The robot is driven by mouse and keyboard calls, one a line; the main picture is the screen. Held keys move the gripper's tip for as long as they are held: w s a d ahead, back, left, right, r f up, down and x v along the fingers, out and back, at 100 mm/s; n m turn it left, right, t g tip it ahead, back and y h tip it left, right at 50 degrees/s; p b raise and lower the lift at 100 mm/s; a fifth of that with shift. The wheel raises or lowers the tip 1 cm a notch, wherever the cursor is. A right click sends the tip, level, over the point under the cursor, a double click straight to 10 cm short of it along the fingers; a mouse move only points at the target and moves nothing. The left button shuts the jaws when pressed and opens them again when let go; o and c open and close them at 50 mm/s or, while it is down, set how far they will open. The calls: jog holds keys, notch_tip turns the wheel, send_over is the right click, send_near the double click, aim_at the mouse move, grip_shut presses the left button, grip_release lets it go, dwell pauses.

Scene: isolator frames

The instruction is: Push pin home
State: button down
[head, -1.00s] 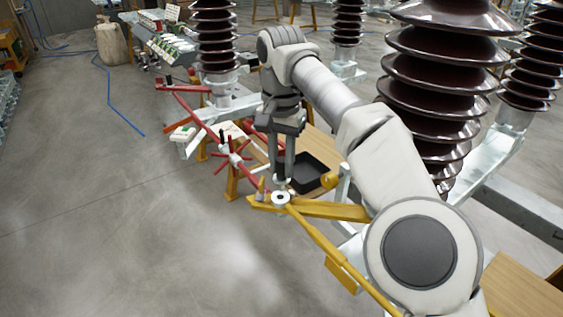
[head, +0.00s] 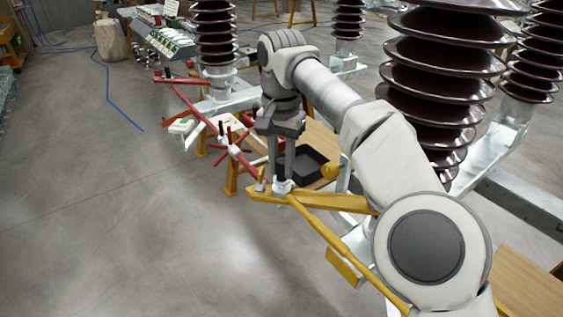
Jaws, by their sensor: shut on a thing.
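My gripper (head: 282,180) points straight down, its two grey fingers close together and shut on the pin. The pin itself is mostly hidden by the fingers, and I cannot tell how deep it sits. The fingertips are right at the pale round joint (head: 284,188) at the end of the yellow linkage (head: 325,236). The joint's centre is covered by the gripper.
A red spoked hub (head: 235,149) on red rods stands just left of the gripper. A black open tray (head: 308,166) lies behind it on a wooden surface. Large brown ribbed insulators (head: 437,75) rise at the right.

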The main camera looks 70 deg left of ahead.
jog(key=shift+f+b, duration=0.5)
jog(key=shift+f, duration=0.45)
jog(key=shift+f, duration=0.1)
jog(key=c, duration=0.6)
grip_release()
notch_tip(320, 180, up, 18)
jog(key=p, duration=1.3)
jog(key=shift+f, duration=0.25)
jog(key=shift+s, duration=0.1)
